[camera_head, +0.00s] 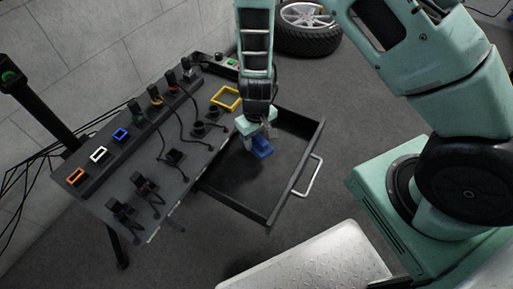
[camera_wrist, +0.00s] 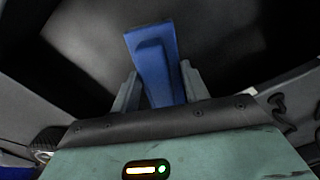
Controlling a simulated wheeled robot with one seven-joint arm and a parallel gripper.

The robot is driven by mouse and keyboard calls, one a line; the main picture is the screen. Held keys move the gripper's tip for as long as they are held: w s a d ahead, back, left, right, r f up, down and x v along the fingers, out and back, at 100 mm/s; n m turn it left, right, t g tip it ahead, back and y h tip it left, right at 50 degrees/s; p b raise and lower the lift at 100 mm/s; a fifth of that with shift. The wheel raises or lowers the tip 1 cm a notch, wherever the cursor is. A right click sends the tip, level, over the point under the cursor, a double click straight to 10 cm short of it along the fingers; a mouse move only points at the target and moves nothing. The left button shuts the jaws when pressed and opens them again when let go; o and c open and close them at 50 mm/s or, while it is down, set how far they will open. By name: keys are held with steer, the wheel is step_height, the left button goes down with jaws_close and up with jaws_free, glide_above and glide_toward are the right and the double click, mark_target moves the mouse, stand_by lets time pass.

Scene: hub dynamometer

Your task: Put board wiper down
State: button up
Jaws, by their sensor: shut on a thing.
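The board wiper (camera_head: 262,147) is a blue block. My gripper (camera_head: 258,138) is shut on it and holds it over the open drawer (camera_head: 232,182) of the console. In the wrist view the wiper (camera_wrist: 153,62) stands out between the two grey fingers of the gripper (camera_wrist: 160,92), with the dark drawer interior behind it. I cannot tell whether the wiper touches the drawer floor. The gripper hides part of the wiper.
The console top (camera_head: 150,185) carries several plugs, sockets and coloured frames, including a yellow frame (camera_head: 226,98). The drawer has a pale handle (camera_head: 308,177). A wheel (camera_head: 306,28) lies on the floor behind. The rest of the drawer looks empty.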

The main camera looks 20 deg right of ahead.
mark_target(256, 146)
steer(key=shift+f+b, duration=0.7)
steer(key=shift+f, duration=1.4)
steer(key=shift+f, duration=0.15)
steer(key=o, duration=1.1)
